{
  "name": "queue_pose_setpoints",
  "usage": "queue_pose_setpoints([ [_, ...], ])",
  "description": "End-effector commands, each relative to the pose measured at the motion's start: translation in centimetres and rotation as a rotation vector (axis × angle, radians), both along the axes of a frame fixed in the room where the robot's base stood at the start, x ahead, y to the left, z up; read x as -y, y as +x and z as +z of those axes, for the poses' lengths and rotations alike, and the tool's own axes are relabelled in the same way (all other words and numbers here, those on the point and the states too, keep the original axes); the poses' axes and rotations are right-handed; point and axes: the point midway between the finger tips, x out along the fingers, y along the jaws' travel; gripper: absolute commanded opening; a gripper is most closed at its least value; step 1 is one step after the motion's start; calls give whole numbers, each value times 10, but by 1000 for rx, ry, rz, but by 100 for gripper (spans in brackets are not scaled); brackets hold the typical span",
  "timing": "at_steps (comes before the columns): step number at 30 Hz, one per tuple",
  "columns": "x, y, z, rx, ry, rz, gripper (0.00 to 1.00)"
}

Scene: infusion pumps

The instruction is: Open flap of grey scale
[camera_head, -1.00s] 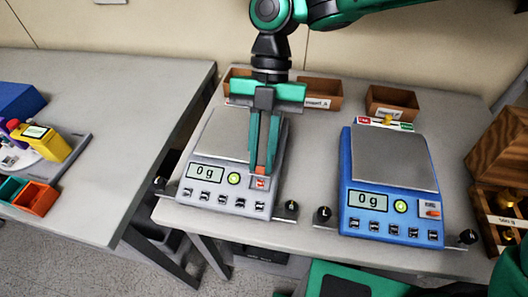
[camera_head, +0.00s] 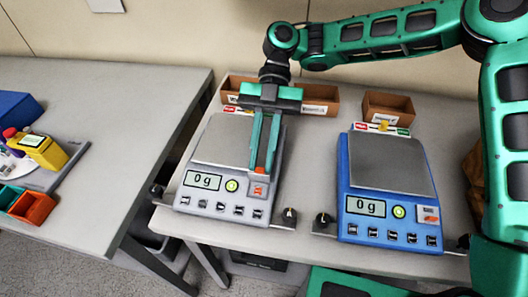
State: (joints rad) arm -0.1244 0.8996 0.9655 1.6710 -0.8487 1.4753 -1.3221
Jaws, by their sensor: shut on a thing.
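The grey scale (camera_head: 220,139) stands on the table with its display reading 0 g. A small orange-red piece (camera_head: 258,190) shows at the right end of its front panel, and I take it to be part of the flap area. My gripper (camera_head: 262,170) points down over the right front of the scale, its green fingers close together just behind that piece. It is shut on a small orange part at the fingertips, which seems to be the flap. The fingers hide much of this part, so I cannot tell how far it is raised.
A blue scale (camera_head: 390,165), also reading 0 g, stands to the right. Brown bins (camera_head: 320,97) and (camera_head: 387,108) stand behind the scales. Black knobs (camera_head: 289,215) flank the fronts. Another table (camera_head: 110,100) on the left holds coloured items.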

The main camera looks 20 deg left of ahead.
Motion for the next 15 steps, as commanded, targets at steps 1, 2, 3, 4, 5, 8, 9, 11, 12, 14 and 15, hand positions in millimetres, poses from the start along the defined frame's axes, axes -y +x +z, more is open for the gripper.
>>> queue_pose_setpoints([
  [1, 0, 2, 0, -14, 1, -3, 0],
  [2, 0, 3, 0, -21, 0, -2, 0],
  [3, 0, 3, -1, -30, -1, -2, 0],
  [4, 0, 3, -1, -36, -2, -2, 0],
  [5, 0, 3, -1, -41, -2, -2, 0],
  [8, -1, 4, -1, -56, -4, -2, 0],
  [9, -1, 4, -1, -60, -5, -3, 0],
  [11, -1, 4, -1, -64, -5, -3, 0],
  [12, -1, 5, -1, -66, -6, -3, 0],
  [14, -1, 5, -1, -68, -6, -3, 0],
  [15, -1, 5, -1, -69, -6, -3, 0],
])
